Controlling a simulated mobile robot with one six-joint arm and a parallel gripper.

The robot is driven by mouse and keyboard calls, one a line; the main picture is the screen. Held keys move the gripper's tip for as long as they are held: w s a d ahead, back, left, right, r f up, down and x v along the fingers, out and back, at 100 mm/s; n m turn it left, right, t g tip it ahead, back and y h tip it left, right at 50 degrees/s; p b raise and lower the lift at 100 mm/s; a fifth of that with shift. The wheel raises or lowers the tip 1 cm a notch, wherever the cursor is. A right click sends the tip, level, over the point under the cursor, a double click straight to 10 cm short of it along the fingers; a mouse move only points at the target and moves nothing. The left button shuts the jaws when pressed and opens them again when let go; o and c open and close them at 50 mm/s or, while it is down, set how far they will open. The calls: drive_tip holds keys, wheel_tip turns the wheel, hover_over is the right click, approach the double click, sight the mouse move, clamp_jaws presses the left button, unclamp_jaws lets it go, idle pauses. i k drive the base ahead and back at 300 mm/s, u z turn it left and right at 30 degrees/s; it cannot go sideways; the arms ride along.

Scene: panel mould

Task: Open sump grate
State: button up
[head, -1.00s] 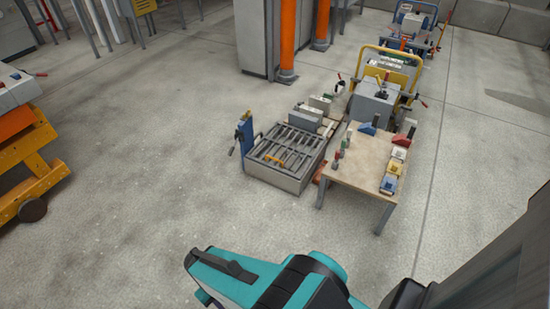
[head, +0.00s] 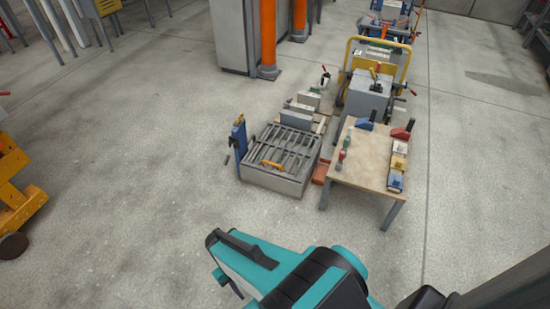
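The sump grate (head: 292,139) is a set of grey metal bars lying flat across the top of a low grey sump box (head: 270,181). It looks shut. A yellow-orange handle (head: 272,164) lies across the bars near the front side. A blue post (head: 239,134) with a dark lever stands at the box's left edge. My teal and black arm shows at the bottom, apart from the sump and well in front of it. My gripper cannot be made out in the head view.
A wooden-topped table (head: 355,165) with small coloured items stands close to the sump's right side. A grey machine with a yellow frame (head: 407,65) is behind it. Grey blocks (head: 296,117) sit behind the grate. The floor in front and to the left is clear.

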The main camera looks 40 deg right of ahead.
sight(304, 155)
drive_tip(key=z, duration=0.35)
drive_tip(key=i, duration=1.05)
drive_tip(key=u, duration=0.1)
